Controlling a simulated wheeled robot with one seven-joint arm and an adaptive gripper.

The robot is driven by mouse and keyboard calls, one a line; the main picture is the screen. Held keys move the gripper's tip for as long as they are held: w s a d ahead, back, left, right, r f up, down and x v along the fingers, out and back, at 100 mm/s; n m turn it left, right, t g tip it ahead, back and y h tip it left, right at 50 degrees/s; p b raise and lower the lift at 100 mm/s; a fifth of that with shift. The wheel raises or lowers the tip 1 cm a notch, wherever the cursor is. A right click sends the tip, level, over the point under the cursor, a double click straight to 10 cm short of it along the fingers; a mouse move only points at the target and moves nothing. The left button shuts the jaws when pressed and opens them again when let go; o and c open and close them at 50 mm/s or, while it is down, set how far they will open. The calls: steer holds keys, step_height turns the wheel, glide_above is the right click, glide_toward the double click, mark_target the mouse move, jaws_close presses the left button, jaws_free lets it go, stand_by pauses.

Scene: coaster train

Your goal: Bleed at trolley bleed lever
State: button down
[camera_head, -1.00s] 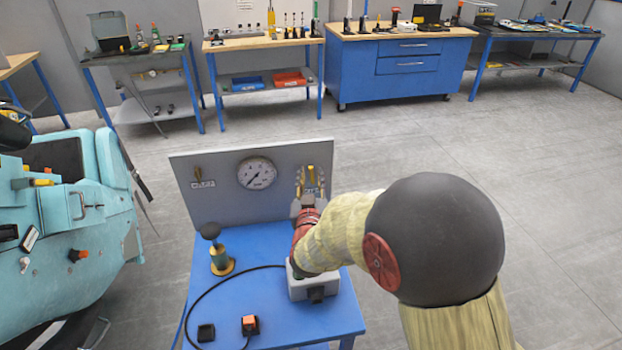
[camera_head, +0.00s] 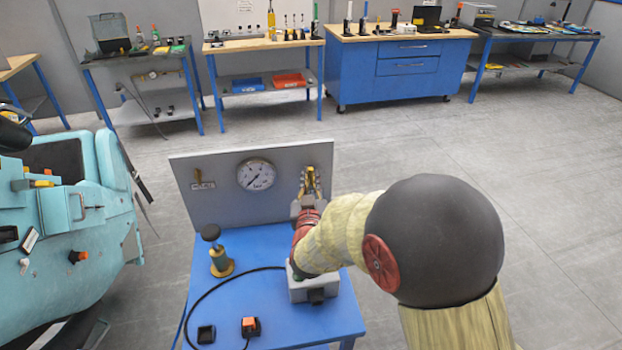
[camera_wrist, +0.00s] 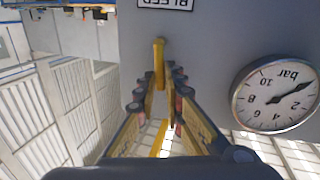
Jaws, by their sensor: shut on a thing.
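The trolley's grey upright panel (camera_head: 215,212) stands at the back of the blue trolley top. The yellow bleed lever (camera_wrist: 158,60) is at the panel's right side, below an upside-down BLEED label (camera_wrist: 166,3) in the wrist view. My gripper (camera_head: 310,180) is at the lever, and its fingers (camera_wrist: 159,95) stand on either side of it, shut on it. In the head view the fingers mostly hide the lever. A round bar gauge (camera_head: 256,174) is left of my gripper; it also shows in the wrist view (camera_wrist: 274,94), its needle near the low end.
A second small lever (camera_head: 198,175) is at the panel's left. A knobbed post (camera_head: 220,255), a grey box (camera_head: 310,288), a black cable and an orange-topped switch (camera_head: 250,326) are on the trolley top (camera_head: 275,329). A turquoise train body (camera_head: 75,225) stands left.

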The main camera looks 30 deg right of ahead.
steer(key=shift+s+d+m+b, duration=0.1)
steer(key=shift+d+m+b, duration=0.25)
steer(key=shift+m, duration=0.35)
steer(key=c, duration=1.9)
jaws_free()
steer(key=shift+a, duration=0.1)
steer(key=v, duration=1.2)
steer(key=shift+r, duration=0.2)
